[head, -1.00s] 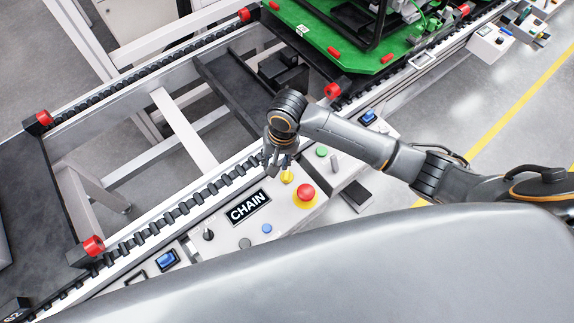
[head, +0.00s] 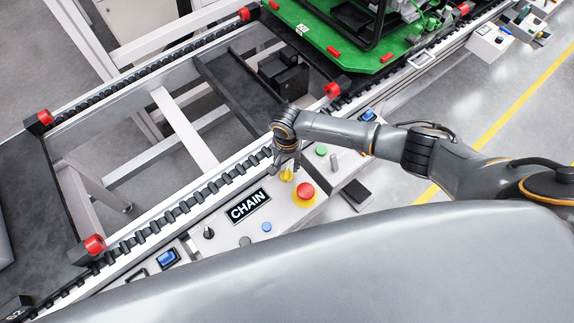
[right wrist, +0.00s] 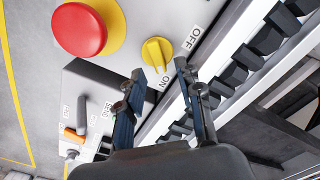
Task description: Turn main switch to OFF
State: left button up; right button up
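The main switch is a yellow rotary knob (right wrist: 157,53) with an OFF label (right wrist: 192,38) to its right and an ON label (right wrist: 165,80) below it. Its raised grip runs nearly upright in the right wrist view, its lower end towards ON. The knob (head: 287,175) also shows in the head view on the light-grey CHAIN control panel (head: 222,232). My right gripper (right wrist: 160,74) is open and empty. Its two fingertips are just short of the knob, one to each side; I cannot tell whether they touch it. My left gripper is not in view.
A red emergency button (head: 305,190) on a yellow base sits close beside the knob. Other controls include a green button (head: 321,150), a blue button (head: 266,227) and a black switch (head: 208,232). The conveyor rail (head: 180,214) runs behind the panel.

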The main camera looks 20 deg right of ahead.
jog(key=shift+f, duration=0.95)
jog(key=shift+c, duration=0.2)
grip_shut()
